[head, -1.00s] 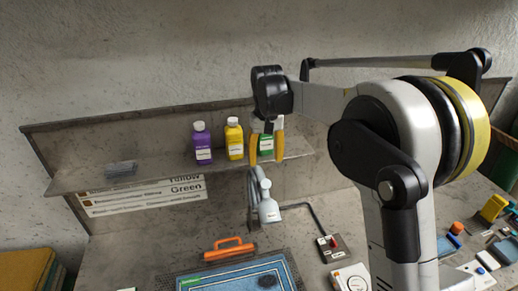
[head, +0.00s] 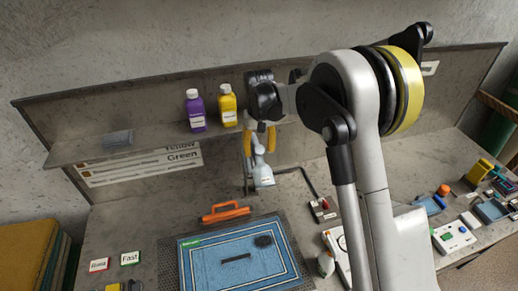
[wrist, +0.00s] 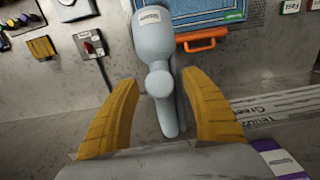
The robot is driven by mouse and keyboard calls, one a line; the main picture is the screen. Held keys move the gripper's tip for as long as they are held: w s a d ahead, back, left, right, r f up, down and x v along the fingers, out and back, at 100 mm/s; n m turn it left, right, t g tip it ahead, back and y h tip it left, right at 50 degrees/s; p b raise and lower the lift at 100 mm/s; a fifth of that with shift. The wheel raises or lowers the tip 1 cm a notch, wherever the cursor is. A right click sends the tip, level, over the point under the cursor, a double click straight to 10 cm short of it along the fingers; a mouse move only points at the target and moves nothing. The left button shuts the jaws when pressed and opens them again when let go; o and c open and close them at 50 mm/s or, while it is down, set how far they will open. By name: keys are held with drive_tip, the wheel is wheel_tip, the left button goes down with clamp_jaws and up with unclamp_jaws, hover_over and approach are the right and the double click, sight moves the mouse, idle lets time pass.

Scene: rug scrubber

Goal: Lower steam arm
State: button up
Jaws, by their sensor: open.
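The steam arm (head: 262,174) is a grey jointed piece with a rounded head, standing at the back of the bench behind the blue rug. In the wrist view the steam arm (wrist: 155,42) runs between my two yellow fingers, its labelled head beyond the fingertips. My gripper (head: 259,141) is open around the steam arm's upper part, with a gap showing on the right side. In the wrist view my gripper (wrist: 157,75) has its left fingertip close to the arm's joint; I cannot tell whether they touch.
A blue rug (head: 210,262) lies in front with an orange handle (head: 225,212) behind it. Purple (head: 195,112) and yellow (head: 227,106) bottles stand on the shelf. A box with a red switch (head: 322,208) is to the right. Buttons and small tools fill the right bench.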

clamp_jaws()
drive_tip(key=s+d+f+t+b, duration=0.1)
drive_tip(key=s+f+t+b, duration=0.1)
drive_tip(key=s+f+b, duration=0.3)
drive_tip(key=s+d+f+t+y+b, duration=0.1)
drive_tip(key=s+f+t+b, duration=0.2)
drive_tip(key=f+b, duration=1)
drive_tip(key=s+d+f+t+b, duration=0.1)
drive_tip(key=s+f+t+b, duration=0.1)
drive_tip(key=s+f+b, duration=0.5)
drive_tip(key=shift+s+f+y+b, duration=0.35)
drive_tip(key=shift+f+b, duration=0.7)
drive_tip(key=shift+b, duration=1.35)
drive_tip(key=shift+d, duration=0.1)
drive_tip(key=shift+c, duration=1.2)
unclamp_jaws()
drive_tip(key=shift+f, duration=0.1)
drive_tip(key=shift+o, duration=1.2)
